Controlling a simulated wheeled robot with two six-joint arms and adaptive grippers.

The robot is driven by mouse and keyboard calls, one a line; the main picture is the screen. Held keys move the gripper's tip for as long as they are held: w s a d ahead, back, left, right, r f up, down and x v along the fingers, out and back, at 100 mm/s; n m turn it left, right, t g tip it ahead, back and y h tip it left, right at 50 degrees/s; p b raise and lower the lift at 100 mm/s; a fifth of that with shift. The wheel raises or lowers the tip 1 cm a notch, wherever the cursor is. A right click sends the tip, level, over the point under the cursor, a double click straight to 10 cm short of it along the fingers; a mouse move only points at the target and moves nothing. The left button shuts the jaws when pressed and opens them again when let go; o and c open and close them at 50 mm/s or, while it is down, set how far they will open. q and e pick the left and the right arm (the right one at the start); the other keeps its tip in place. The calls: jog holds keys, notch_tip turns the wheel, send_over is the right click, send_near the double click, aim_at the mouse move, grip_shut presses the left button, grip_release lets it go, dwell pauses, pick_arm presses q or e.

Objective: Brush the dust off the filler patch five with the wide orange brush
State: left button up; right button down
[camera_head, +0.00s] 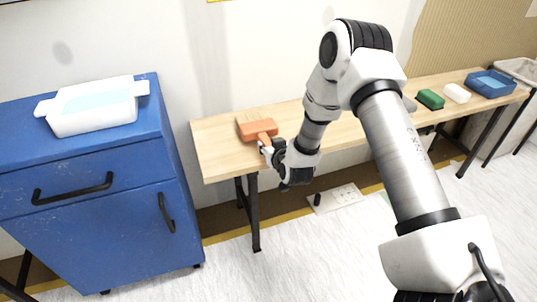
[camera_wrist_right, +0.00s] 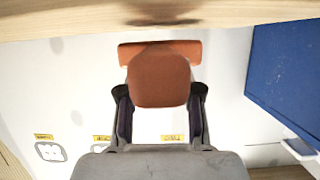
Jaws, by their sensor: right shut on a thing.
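The wide orange brush (camera_head: 258,129) is at the left end of the wooden table, its broad head toward the wall. My right gripper (camera_head: 266,147) is shut on its handle at the table's front edge. In the right wrist view the brush (camera_wrist_right: 160,78) sits between the two fingers of the gripper (camera_wrist_right: 160,110), close to the wood. I cannot tell whether it touches the table. My left gripper is not in view.
A green block (camera_head: 430,98), a white block (camera_head: 456,93) and a blue tray (camera_head: 491,84) are at the table's right end. Wall space above the table's left is clear.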

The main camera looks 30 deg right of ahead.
notch_tip(320, 180, down, 3)
jog(key=shift+s+a, duration=0.1)
jog(key=c, duration=0.8)
grip_release()
jog(key=shift+s, duration=0.1)
jog(key=shift+o, duration=0.2)
jog(key=shift+f, duration=0.2)
jog(key=p+v, duration=0.1)
jog(key=v, duration=0.6)
jog(key=s+a+f+n+g+y, duration=0.25)
jog(key=s+a+f+g, duration=0.45)
jog(key=s+f, duration=0.55)
jog(key=s+a+f+g, duration=0.2)
jog(key=s+a+g, duration=0.1)
jog(key=s, duration=0.6)
jog(key=s+a+f+g, duration=0.3)
jog(key=s, duration=0.5)
notch_tip(320, 180, up, 19)
jog(key=s+p, duration=0.1)
jog(key=p, duration=1.8)
jog(key=shift+s+d+y, duration=0.15)
jog(key=shift+s+y, duration=0.15)
jog(key=shift+y, duration=0.05)
